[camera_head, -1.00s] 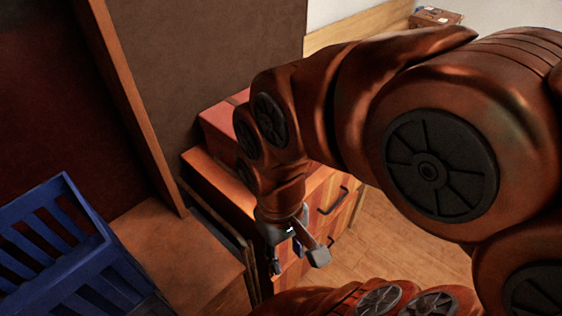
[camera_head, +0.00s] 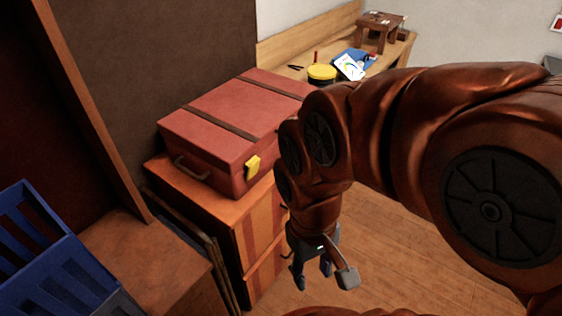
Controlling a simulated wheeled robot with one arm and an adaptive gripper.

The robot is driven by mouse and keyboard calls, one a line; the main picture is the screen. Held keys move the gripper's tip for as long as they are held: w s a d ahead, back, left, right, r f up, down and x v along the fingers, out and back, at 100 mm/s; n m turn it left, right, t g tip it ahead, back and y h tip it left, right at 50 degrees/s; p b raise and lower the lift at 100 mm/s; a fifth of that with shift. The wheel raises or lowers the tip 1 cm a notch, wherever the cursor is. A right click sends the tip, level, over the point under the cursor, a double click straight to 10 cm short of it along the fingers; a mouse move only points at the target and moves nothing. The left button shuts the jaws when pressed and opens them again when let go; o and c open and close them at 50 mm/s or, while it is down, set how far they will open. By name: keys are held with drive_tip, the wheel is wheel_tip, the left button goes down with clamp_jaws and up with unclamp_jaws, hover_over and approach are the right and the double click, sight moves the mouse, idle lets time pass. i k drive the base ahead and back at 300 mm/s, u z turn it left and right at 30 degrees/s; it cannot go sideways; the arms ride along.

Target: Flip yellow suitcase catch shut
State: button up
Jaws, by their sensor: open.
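A red suitcase (camera_head: 225,115) with dark straps lies on top of a wooden drawer cabinet (camera_head: 215,205). Its lid looks down. My arm hides the right end of the suitcase.
A blue crate (camera_head: 45,255) stands at the lower left by a brown wooden surface (camera_head: 150,260). A bench (camera_head: 290,72) behind holds a yellow-lidded tin (camera_head: 321,72), a blue item with papers and a small stool (camera_head: 381,28). Wooden floor (camera_head: 410,215) is open at the right.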

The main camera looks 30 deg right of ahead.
sight(252, 165)
drive_tip(key=z, duration=0.25)
drive_tip(key=i, duration=0.5)
drive_tip(key=z, duration=1.55)
drive_tip(key=k, duration=1)
drive_tip(key=u, duration=1.7)
